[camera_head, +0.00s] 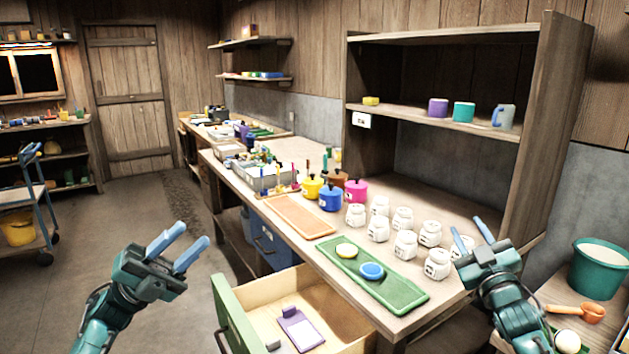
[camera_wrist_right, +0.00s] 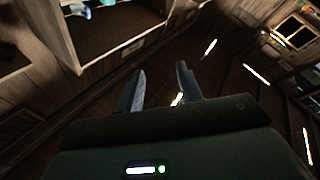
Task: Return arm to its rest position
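My left gripper (camera_head: 178,247) is open and empty. It is raised in front of the workbench, left of the open drawer, over the floor. My right gripper (camera_head: 474,234) is open and empty near the right end of the workbench, beside the white jars. In the right wrist view its two fingers (camera_wrist_right: 160,88) stand apart with nothing between them. That view looks up past the shelf towards the wooden ceiling.
The open drawer (camera_head: 222,305) holds a purple item (camera_head: 300,328). On the workbench (camera_head: 440,312) are a green tray (camera_head: 398,294) with yellow and blue discs, several white jars (camera_head: 405,246) and coloured pots. A teal bucket (camera_head: 598,268) stands right of my right gripper. A shelf unit rises behind.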

